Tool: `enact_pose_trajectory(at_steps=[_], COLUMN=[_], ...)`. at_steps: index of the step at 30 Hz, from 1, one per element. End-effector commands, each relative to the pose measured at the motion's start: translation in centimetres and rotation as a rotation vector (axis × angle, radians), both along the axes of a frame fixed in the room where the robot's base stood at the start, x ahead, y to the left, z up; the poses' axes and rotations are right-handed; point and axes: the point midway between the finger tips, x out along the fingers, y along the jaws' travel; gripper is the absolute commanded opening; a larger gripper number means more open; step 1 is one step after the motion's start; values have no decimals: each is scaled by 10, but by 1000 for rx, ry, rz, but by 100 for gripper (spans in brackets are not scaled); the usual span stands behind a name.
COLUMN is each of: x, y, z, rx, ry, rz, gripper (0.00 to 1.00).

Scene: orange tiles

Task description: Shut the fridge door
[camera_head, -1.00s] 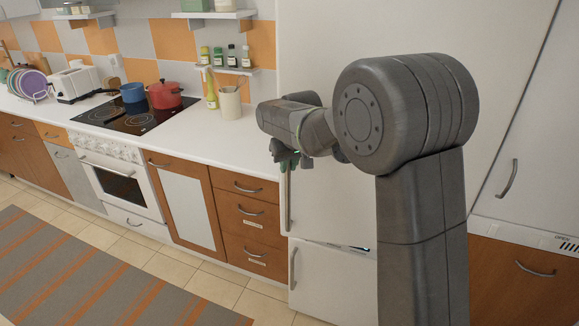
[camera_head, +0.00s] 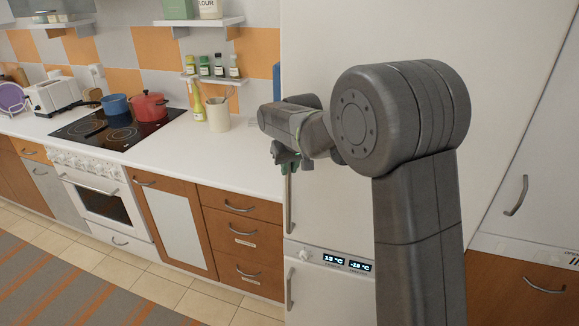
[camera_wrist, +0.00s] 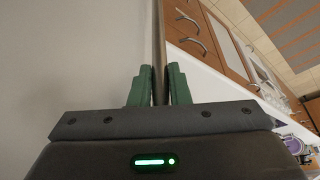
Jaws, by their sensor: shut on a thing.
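The tall white fridge has an upper door (camera_head: 330,215) with a vertical metal handle (camera_head: 289,205) on its left edge. The upper door looks flush, or nearly so, with the lower freezer door (camera_head: 325,300); my arm hides part of its front. My gripper (camera_head: 288,167) is at the upper part of the handle. In the wrist view, the green fingers of my gripper (camera_wrist: 160,85) are closed around the thin dark bar of the handle (camera_wrist: 159,35), with the pale door face (camera_wrist: 75,60) to the left.
A counter with brown drawers (camera_head: 243,240) adjoins the fridge's left side. A stove (camera_head: 110,130) with a red pot (camera_head: 149,106) and a blue pot stands further left. White and brown cabinets (camera_head: 520,200) are at right. The tiled floor (camera_head: 180,290) in front is clear.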

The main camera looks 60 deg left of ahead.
Motion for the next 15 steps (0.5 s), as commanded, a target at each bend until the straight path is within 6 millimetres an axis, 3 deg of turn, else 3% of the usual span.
enact_pose_trajectory(at_steps=[4,5,8,15], x=[3,3,3,2], y=[4,4,4,2], z=[5,5,5,4], rx=[18,19,17,11], ry=[-8,-9,-8,-5], rz=[-2,-2,-2,-1], gripper=[0,20,38,38])
